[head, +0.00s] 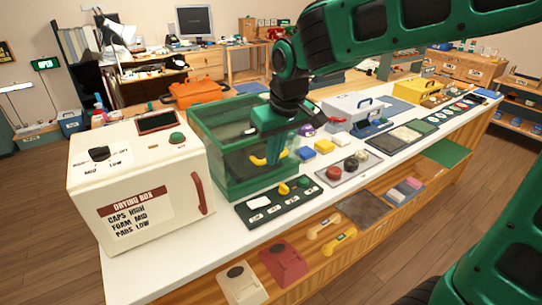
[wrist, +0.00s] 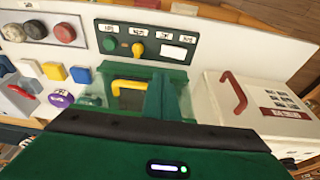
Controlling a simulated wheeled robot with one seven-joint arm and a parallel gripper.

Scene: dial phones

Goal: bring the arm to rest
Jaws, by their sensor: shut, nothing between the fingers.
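My arm reaches in from the upper right in the head view. My gripper (head: 277,155) points down at the green see-through tank (head: 225,185), its fingers together and empty. I cannot tell how far the fingertips are below the rim. In the wrist view my gripper (wrist: 160,82) covers part of the tank. A yellow handle-shaped piece (head: 262,160) shows in the tank beside the fingers; it also shows in the wrist view (wrist: 130,85), apart from them.
The white drying box (head: 140,190) with a red handle stands close left of the tank. Blue (head: 306,153) and yellow (head: 324,146) blocks and a grey tray (head: 345,170) lie to the right. Above the counter is open room.

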